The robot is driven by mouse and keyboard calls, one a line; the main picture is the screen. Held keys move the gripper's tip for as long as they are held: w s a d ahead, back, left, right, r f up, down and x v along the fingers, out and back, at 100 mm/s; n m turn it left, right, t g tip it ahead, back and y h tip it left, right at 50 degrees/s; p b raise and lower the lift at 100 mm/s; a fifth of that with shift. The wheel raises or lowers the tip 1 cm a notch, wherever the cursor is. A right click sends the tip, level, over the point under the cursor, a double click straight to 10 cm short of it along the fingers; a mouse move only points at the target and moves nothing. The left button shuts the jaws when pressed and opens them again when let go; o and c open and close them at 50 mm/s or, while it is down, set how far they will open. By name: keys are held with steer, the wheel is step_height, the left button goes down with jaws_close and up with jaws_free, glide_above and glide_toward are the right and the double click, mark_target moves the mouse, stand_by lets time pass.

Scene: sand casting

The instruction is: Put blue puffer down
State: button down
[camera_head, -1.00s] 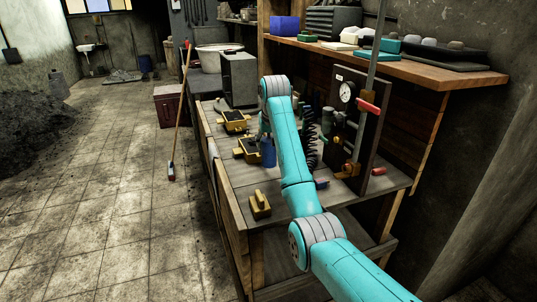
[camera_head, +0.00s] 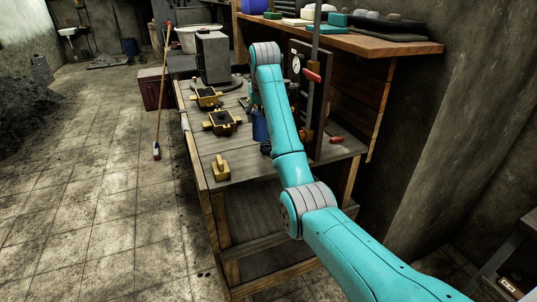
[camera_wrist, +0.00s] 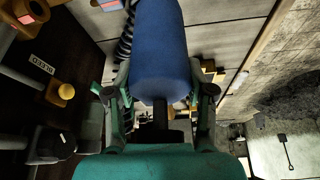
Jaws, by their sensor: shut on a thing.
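The blue puffer (camera_wrist: 160,45) is a smooth blue cylinder between the two fingers of my gripper (camera_wrist: 158,88) in the wrist view. The gripper is shut on it. In the head view, part of the blue puffer (camera_head: 260,126) shows left of my turquoise arm, over the workbench (camera_head: 250,172). My gripper is mostly hidden behind the arm there. I cannot tell whether the puffer's base touches the bench top.
Yellow-and-black mould boxes (camera_head: 221,122) sit left of the puffer, and a small yellow block (camera_head: 220,167) lies nearer the front. A panel with a gauge (camera_head: 297,65) stands to the right. A wooden shelf (camera_head: 345,38) overhangs the back. The front bench top is mostly clear.

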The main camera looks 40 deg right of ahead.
mark_target(260, 138)
step_height(260, 138, down, 9)
steer(key=shift+f, duration=0.1)
stand_by(0.4)
steer(key=shift+c, duration=2)
jaws_free()
steer(key=shift+f, duration=0.15)
